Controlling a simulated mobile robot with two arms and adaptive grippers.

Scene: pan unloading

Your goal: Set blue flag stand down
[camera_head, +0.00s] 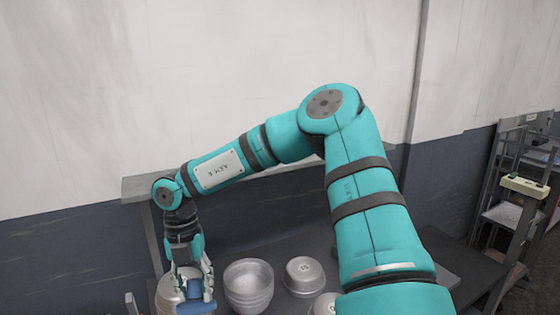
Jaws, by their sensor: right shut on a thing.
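My right gripper (193,285) hangs pointing down at the lower left of the head view, at the end of my teal right arm. It is shut on the blue flag stand (196,307), of which only a small blue part shows at the bottom edge of the picture. The rest of the stand is hidden or out of frame, and I cannot tell whether it touches the table. My left gripper is not in view.
Another pan (168,292) is partly hidden behind the gripper. A wall rises behind the table. A metal rack (520,185) stands at the right.

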